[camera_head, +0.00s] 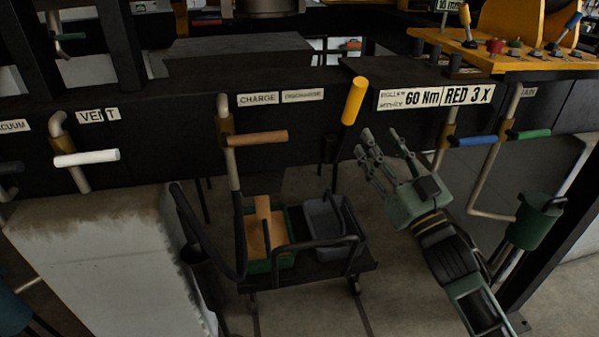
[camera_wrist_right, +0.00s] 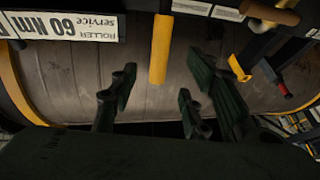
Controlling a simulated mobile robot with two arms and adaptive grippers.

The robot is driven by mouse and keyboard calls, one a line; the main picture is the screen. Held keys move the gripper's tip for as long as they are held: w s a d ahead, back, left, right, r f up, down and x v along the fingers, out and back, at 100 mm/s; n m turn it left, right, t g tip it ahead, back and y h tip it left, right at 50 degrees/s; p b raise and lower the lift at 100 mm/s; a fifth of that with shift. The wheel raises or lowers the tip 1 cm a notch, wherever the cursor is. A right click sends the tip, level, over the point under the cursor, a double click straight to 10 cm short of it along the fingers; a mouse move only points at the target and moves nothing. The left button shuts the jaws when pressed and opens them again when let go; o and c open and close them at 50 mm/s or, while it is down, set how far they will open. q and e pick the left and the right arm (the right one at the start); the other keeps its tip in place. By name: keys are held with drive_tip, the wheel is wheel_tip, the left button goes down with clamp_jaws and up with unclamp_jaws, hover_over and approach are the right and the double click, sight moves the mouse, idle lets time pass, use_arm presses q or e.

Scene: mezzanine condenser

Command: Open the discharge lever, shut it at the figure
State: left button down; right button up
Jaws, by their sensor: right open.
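A lever with a yellow handle (camera_head: 353,100) stands upright and slightly tilted on the dark beam. It is just right of a small white label (camera_head: 302,95) whose print is too small to read surely; I cannot tell for certain that this is the discharge lever. My right gripper (camera_head: 380,146) is open and empty, below and right of the yellow handle and apart from it. In the right wrist view the yellow handle (camera_wrist_right: 161,50) hangs ahead of the open fingers (camera_wrist_right: 165,92). My left gripper is out of view.
A brown handle (camera_head: 258,138) is below the CHARGE label (camera_head: 258,99). White (camera_head: 86,158), blue (camera_head: 473,141) and green (camera_head: 528,134) handles line the beam. A cart (camera_head: 345,262) with bins stands below. A sign reads 60 Nm, RED 3 x (camera_head: 437,96).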

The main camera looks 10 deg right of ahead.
sight(357, 101)
drive_tip(key=w+a+r+m+g+h+p, duration=0.1)
drive_tip(key=r+m+h+p, duration=0.1)
drive_tip(key=p, duration=0.2)
drive_tip(key=a+r+m+g+h+p, duration=0.1)
drive_tip(key=r+m+h+p, duration=0.1)
drive_tip(key=p, duration=0.3)
drive_tip(key=w+a+r+m+g+h+p, duration=0.1)
drive_tip(key=r+m+h+p, duration=0.1)
drive_tip(key=p, duration=0.3)
drive_tip(key=shift+w+a+r+g+h, duration=0.3)
drive_tip(key=shift+w+a+g+h, duration=0.1)
drive_tip(key=shift+h, duration=0.4)
drive_tip(key=shift+s+h, duration=0.1)
drive_tip(key=shift+h, duration=0.2)
drive_tip(key=shift+w+f+g+p, duration=0.1)
drive_tip(key=shift+w+g+p, duration=0.25)
drive_tip(key=shift+w, duration=0.1)
drive_tip(key=w, duration=0.2)
drive_tip(key=w+p, duration=0.1)
drive_tip(key=w, duration=0.1)
drive_tip(key=w+d, duration=0.1)
drive_tip(key=w, duration=0.2)
drive_tip(key=shift+d+f+p, duration=0.1)
drive_tip(key=shift+f+p, duration=0.05)
drive_tip(key=shift+p, duration=0.25)
drive_tip(key=shift+s, duration=0.1)
clamp_jaws()
